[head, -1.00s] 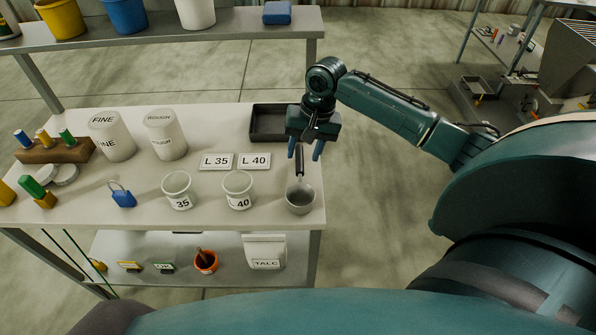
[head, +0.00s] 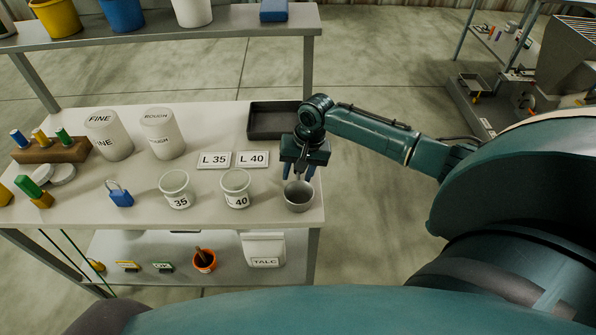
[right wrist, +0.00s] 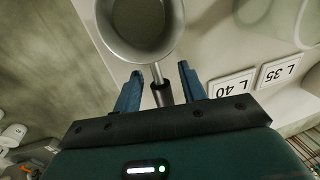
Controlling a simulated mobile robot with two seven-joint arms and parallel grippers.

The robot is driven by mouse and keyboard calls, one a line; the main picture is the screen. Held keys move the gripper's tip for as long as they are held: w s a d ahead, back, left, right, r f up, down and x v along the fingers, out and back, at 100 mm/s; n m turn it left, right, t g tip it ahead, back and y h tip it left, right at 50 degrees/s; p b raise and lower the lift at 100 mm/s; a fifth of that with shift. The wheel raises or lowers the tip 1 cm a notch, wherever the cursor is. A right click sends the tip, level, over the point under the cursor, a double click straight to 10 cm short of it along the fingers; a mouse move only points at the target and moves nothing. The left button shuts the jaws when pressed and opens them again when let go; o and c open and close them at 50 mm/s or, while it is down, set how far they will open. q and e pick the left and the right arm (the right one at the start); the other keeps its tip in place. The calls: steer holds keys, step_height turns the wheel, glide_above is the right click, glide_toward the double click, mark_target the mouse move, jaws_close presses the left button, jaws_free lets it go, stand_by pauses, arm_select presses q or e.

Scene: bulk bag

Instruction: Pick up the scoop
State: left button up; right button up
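The scoop (head: 299,197) is a grey metal cup with a dark handle, near the right front corner of the white table. In the head view my right gripper hides most of its handle. My right gripper (head: 300,175) is over the handle, fingers pointing down. In the right wrist view the scoop's cup (right wrist: 142,22) is at the top, and its handle runs down between the two blue fingers of my right gripper (right wrist: 160,88). The fingers are apart, with a gap on each side of the handle. My left gripper is not in view.
Left of the scoop stand two white cups, marked 40 (head: 236,189) and 35 (head: 175,190). Label cards (head: 252,159) lie behind them. A black tray (head: 272,122) is behind the gripper. The table's right edge is close to the scoop.

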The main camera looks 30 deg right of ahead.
jaws_close()
stand_by(0.3)
